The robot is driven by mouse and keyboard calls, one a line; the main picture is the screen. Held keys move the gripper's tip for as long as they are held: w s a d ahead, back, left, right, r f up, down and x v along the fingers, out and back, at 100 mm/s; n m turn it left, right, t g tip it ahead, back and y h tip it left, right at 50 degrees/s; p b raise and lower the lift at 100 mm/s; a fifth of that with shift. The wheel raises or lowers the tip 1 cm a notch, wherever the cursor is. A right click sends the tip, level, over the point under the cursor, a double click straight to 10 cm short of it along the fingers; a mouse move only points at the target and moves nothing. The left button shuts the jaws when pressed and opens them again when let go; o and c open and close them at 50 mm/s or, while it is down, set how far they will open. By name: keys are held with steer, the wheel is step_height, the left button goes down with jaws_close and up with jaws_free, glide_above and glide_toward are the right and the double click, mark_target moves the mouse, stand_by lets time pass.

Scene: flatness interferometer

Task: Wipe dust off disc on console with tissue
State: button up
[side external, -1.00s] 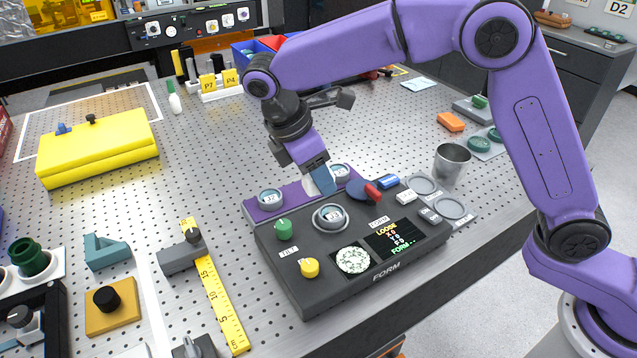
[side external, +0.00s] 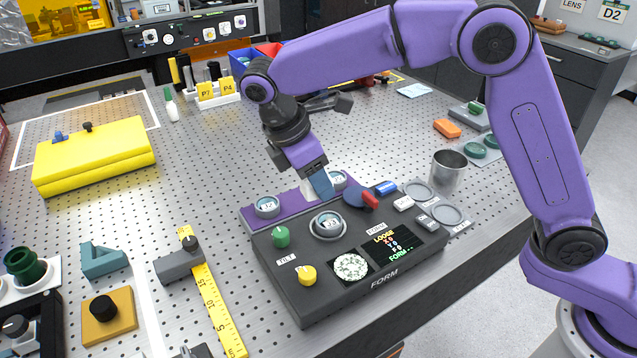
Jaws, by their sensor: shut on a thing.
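The dark console (side external: 300,300) stands in the middle of the bench, with a labelled disc (side external: 328,225) in a round seat on its top. My gripper (side external: 320,188) is just behind the console, over the purple tray (side external: 287,217), with its fingers pointing down. It is shut on a small whitish-blue piece, which looks like the tissue (side external: 309,190); the fingers partly hide it. The gripper is apart from the console disc. Two similar discs sit on the purple tray, one at its left (side external: 267,206) and one behind the gripper (side external: 338,180). Dust is too small to make out.
The console carries a green knob (side external: 281,237), a yellow knob (side external: 307,275), a red-and-blue paddle (side external: 361,197) and a lit screen. A metal cup (side external: 448,168) stands to the right. A yellow ruler (side external: 214,300) lies to the left.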

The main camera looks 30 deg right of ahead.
glide_above(323, 223)
steer(key=a, duration=0.1)
steer(key=shift+w+a+f, duration=0.1)
steer(key=shift+w+f, duration=0.05)
steer(key=shift+f, duration=2.75)
step_height(323, 223, down, 2)
steer(key=shift+d, duration=0.9)
steer(key=shift+s+d, duration=0.2)
steer(key=shift+d, duration=1.6)
steer(key=shift+w+a, duration=0.2)
steer(key=shift+a, duration=2.55)
steer(key=shift+r, duration=4.05)
